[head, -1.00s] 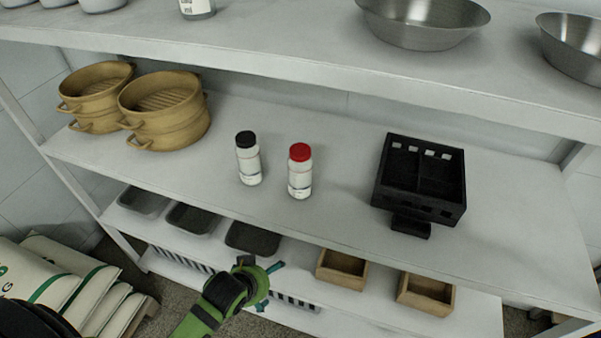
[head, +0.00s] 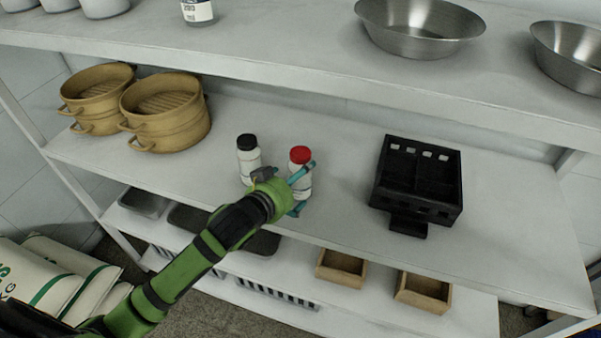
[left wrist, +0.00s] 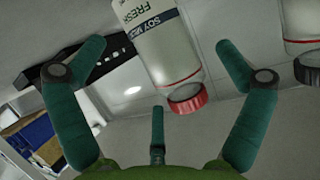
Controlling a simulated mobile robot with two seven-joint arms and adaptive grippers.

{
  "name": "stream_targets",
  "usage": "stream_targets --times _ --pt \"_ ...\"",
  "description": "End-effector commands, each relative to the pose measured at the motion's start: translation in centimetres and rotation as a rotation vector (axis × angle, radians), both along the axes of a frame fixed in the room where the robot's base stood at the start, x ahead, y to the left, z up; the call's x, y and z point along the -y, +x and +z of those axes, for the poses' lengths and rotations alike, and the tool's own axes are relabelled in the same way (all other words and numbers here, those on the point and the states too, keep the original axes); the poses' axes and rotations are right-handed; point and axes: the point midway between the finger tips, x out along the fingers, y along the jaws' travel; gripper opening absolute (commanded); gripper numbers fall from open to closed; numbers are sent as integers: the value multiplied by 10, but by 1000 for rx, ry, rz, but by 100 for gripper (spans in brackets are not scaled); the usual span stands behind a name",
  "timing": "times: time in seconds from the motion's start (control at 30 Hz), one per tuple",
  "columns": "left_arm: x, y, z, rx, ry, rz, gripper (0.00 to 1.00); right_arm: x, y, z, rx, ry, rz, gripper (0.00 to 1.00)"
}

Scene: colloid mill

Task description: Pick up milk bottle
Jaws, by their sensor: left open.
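The milk bottle is a white bottle with a red cap (head: 300,154), standing upright on the middle shelf. In the left wrist view the bottle (left wrist: 163,48) appears inverted, with "FRESH SOY" readable on its label. My left gripper (head: 304,190) is at the bottle's front, with its teal fingers spread open. In the left wrist view the bottle shows between the open fingers of the gripper (left wrist: 162,55), and they do not look closed on it. My arm hides part of the bottle's lower body in the head view. My right gripper is not in view.
A similar bottle with a black cap (head: 246,142) stands close on the left. A black slotted box (head: 418,185) is to the right, bamboo steamers (head: 165,115) far left. The upper shelf (head: 280,52) overhangs behind. Shelf space between bottle and box is clear.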

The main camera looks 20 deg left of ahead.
Motion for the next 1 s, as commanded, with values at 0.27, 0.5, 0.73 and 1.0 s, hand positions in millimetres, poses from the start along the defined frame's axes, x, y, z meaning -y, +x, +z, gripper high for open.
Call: stream_targets --times 0.27,0.5,0.73,1.0 --pt "11 30 -13 0 0 1 100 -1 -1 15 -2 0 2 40" --pt "12 35 -17 -1 2 1 100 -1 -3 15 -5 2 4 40" --pt "12 35 -17 -1 2 1 48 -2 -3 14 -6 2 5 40" --pt "12 35 -16 1 1 1 34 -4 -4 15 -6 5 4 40"
